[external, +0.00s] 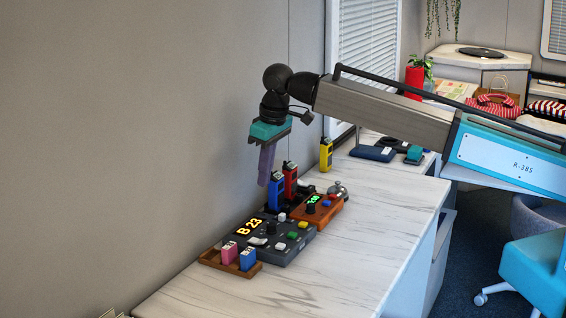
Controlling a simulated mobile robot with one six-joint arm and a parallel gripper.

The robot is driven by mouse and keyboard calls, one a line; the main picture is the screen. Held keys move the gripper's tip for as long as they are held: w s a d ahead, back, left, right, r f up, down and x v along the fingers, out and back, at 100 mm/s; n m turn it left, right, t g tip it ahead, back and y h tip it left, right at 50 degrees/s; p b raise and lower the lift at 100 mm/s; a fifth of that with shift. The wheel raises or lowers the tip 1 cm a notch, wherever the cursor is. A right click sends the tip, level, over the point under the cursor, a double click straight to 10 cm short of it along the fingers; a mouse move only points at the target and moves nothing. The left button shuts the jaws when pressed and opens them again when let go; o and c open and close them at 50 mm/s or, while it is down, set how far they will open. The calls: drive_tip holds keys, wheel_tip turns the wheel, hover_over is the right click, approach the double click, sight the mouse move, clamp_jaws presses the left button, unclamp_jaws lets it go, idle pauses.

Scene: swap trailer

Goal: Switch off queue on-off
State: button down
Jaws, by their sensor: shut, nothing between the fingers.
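A dark grey queue console (271,244) lies on the white marbled counter near the wall. Its lit display (249,227) reads "B 23" in orange. Its top carries a pale rocker-like switch (257,241), a dark knob and several small white, green and yellow buttons. The labels are too small to read, so I cannot tell which control is the on-off one. My gripper (264,183) points down above the back of the console, beside a blue upright device. Its purple fingers are together and hold nothing. It appears apart from the console.
A wooden tray (212,262) with pink and blue pieces stands at the console's front left. Blue (276,191) and red (290,182) handheld devices stand behind it. An orange box (325,213) with a green display and a bell (338,189) lie right. The counter's front (345,265) is clear.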

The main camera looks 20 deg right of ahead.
drive_tip(key=s, duration=0.1)
drive_tip(key=s+a, duration=0.1)
drive_tip(key=shift+s+a+r, duration=0.25)
drive_tip(key=shift+s+r, duration=0.05)
drive_tip(key=shift+s, duration=0.1)
drive_tip(key=shift+f, duration=0.15)
drive_tip(key=p, duration=0.3)
hover_over(261, 240)
wheel_tip(261, 240, down, 11)
drive_tip(key=shift+f, duration=0.1)
drive_tip(key=shift+s+d+f+p, duration=0.15)
drive_tip(key=shift+f+p, duration=0.1)
drive_tip(key=shift+f, duration=0.3)
drive_tip(key=shift+s+f+p, duration=0.15)
drive_tip(key=shift+f+p, duration=0.1)
drive_tip(key=shift+f, duration=0.3)
